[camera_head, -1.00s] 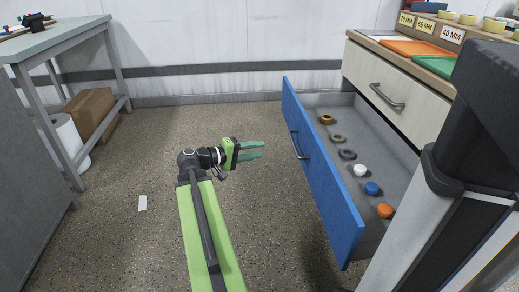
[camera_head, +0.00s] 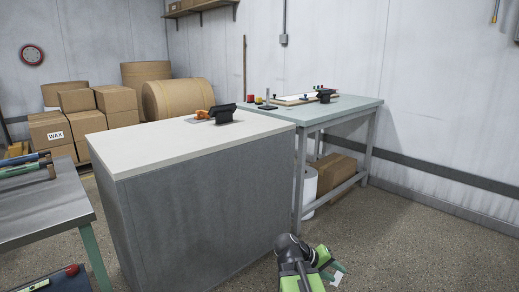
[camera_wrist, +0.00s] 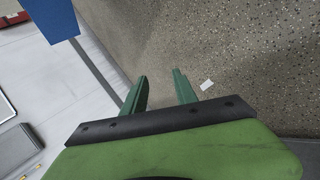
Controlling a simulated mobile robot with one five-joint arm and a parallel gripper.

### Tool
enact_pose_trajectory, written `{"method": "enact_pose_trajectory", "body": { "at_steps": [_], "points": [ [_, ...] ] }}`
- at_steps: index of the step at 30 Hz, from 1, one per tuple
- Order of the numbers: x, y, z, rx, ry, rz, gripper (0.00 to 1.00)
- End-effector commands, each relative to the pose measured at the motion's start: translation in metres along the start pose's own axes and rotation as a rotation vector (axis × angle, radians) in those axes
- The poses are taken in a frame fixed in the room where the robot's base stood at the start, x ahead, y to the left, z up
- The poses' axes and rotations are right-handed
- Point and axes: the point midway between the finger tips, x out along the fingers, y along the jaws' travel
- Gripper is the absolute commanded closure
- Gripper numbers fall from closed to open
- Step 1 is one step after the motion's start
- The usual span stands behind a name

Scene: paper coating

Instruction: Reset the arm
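My gripper (camera_head: 332,268) is at the bottom of the head view, low over the floor, with the end of my green arm beside it. In the wrist view my gripper (camera_wrist: 160,92) shows two green fingers with a clear gap between them. Nothing is held between them. Bare speckled floor (camera_wrist: 165,50) lies beyond the fingertips. A small white card (camera_wrist: 207,85) lies on the floor to the right of the fingers.
A grey cabinet (camera_head: 205,205) with a pale top stands left of my arm. A grey-green workbench (camera_head: 350,108) is behind it. A metal table (camera_head: 40,205) is at far left. Floor (camera_head: 420,245) is clear on the right. A blue panel (camera_wrist: 48,18) shows in the wrist view.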

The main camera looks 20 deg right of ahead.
Motion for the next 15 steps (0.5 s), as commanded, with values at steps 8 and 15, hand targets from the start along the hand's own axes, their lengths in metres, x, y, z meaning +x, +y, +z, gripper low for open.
{"method": "enact_pose_trajectory", "body": {
  "at_steps": [8,15],
  "points": [
    [-0.116,-0.148,0.004,-0.128,0.042,-0.455,0.66],
    [-0.177,-0.226,0.036,-0.170,-0.040,-0.859,0.66]
  ]
}}
